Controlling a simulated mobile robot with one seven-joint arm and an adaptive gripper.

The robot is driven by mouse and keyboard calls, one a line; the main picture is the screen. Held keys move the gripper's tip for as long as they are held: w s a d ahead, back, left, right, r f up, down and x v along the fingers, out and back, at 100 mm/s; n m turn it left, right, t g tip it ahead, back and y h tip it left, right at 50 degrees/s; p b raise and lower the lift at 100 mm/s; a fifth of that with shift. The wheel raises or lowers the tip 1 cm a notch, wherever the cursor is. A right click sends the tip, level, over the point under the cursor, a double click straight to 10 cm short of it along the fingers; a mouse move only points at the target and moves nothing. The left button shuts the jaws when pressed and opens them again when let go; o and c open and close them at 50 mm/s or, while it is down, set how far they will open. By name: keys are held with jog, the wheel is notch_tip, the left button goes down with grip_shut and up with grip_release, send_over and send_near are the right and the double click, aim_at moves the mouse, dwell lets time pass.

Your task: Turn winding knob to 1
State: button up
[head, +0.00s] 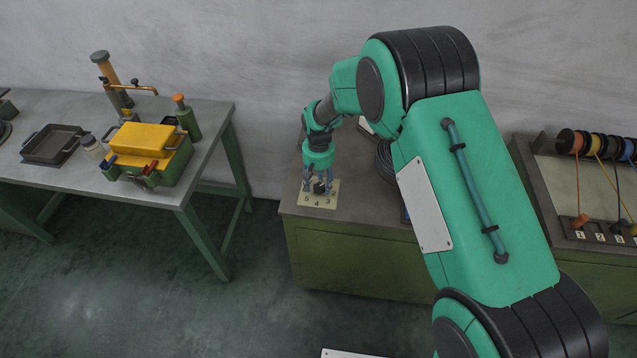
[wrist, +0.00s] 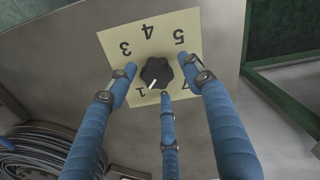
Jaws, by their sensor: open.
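The winding knob (wrist: 155,72) is a small black knob on a cream dial plate (wrist: 150,45) with printed numbers. In the wrist view its white mark points down and slightly left, close to the 1. I cannot tell if it lines up exactly. The 3, 4 and 5 show at the plate's far side; fingers cover other numbers. My gripper (wrist: 158,80) has three blue fingers, open and spread around the knob, with gaps visible beside it. In the head view my gripper (head: 318,182) points down over the plate (head: 318,203); the knob is small and dark between its fingers.
The plate lies on a green cabinet's grey top (head: 353,215), near its front left corner. Coiled dark cable (wrist: 40,150) lies nearby. A workbench (head: 172,180) with a yellow-topped box (head: 143,138) stands left, across a floor gap. A cabinet with coloured spools (head: 595,145) stands right.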

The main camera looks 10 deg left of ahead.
aim_at(320, 186)
jog(key=shift+r, duration=0.15)
notch_tip(320, 186, up, 12)
dwell(0.6)
dwell(0.3)
jog(key=s+d+r+m+t, duration=0.1)
jog(key=s+d+r, duration=0.5)
jog(key=d+r, duration=0.5)
jog(key=s+d+r+m+t, duration=0.2)
jog(key=s+d+r, duration=0.55)
jog(key=r, duration=0.55)
jog(key=s+d+r+m+t, duration=0.1)
jog(key=s+d, duration=0.3)
jog(key=s, duration=0.3)
jog(key=s+d+r+m, duration=0.1)
jog(key=s+d+r, duration=0.1)
jog(key=s+d, duration=0.3)
jog(key=s+d+r+m+t, duration=0.1)
jog(key=s+d, duration=0.3)
jog(key=s, duration=0.7)
jog(key=shift+d+r+t, duration=0.3)
jog(key=shift+d+r, duration=0.1)
